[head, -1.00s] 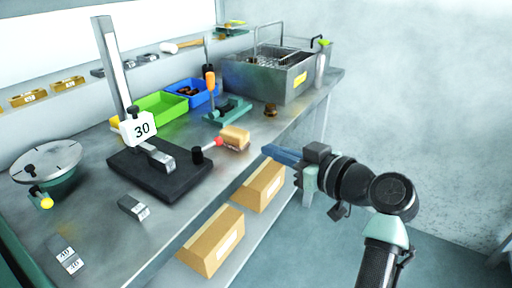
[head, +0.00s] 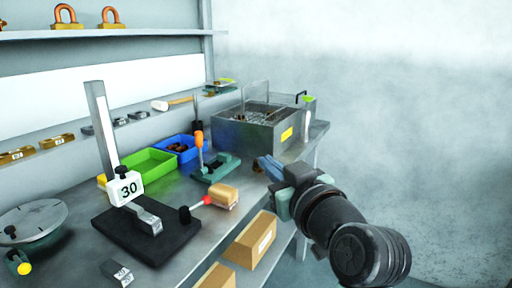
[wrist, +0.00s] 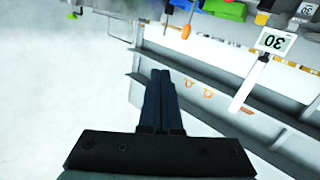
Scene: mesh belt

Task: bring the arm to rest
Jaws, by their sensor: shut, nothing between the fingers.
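My gripper (head: 268,166) is in the head view at the right front edge of the workbench (head: 190,190), near the metal basket bin. Its blue fingers lie together with nothing between them. In the wrist view the closed fingers (wrist: 160,103) point up the picture toward the shelf and wall, clear of any object. My arm reaches in from the lower right of the head view.
A metal bin (head: 262,132) with a wire basket stands at the bench's far end. Cardboard boxes (head: 250,240) sit below. The right side is free.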

